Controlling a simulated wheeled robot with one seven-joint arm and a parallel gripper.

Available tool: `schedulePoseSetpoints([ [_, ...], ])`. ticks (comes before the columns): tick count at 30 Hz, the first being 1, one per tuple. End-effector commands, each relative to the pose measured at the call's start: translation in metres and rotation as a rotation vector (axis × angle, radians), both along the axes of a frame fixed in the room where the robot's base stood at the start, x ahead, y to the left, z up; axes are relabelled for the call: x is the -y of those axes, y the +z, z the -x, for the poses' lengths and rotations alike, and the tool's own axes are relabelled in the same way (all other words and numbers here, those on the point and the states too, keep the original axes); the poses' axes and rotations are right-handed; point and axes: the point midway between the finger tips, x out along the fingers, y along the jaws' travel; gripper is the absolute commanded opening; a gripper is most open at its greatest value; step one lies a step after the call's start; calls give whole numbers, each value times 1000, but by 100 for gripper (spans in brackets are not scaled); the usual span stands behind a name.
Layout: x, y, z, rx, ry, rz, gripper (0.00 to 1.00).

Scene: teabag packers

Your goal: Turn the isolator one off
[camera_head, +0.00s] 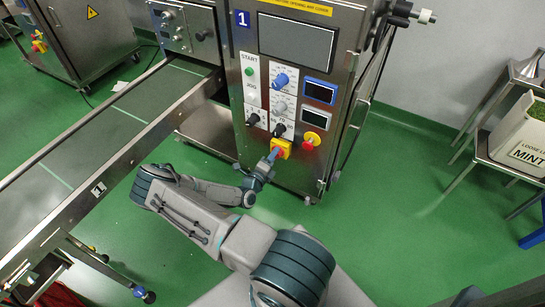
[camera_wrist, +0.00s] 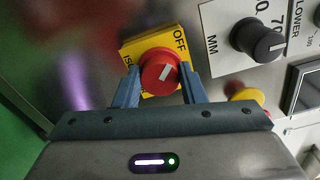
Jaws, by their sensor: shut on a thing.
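The isolator of machine one is a red rotary knob (camera_wrist: 158,72) on a yellow plate (camera_wrist: 131,49) lettered OFF and, partly hidden, ISO. In the head view its yellow plate (camera_head: 285,146) is low on the steel front panel, and my gripper hides most of the knob. My gripper (camera_wrist: 160,82) is shut on the knob, one blue-grey finger on each side. It also shows in the head view (camera_head: 272,157), reaching the knob from below. A short white mark on the knob's face lies slanted in the wrist view.
A red button on yellow (camera_head: 311,139) is close right of the isolator. Black knobs (camera_head: 279,130) sit just above it. The steel machine (camera_head: 240,95) bears a blue "1" sign. A conveyor (camera_head: 95,150) runs at left. A stand with a mint box (camera_head: 520,140) is at right. Green floor between is clear.

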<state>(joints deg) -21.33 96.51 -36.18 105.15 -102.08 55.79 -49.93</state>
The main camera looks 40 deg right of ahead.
Motion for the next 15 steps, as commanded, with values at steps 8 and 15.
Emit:
schedulePoseSetpoints([
  [8, 0, -3, 4, -10, -6, -2, 14],
  [15, 0, -2, 3, -8, -4, -1, 59],
])
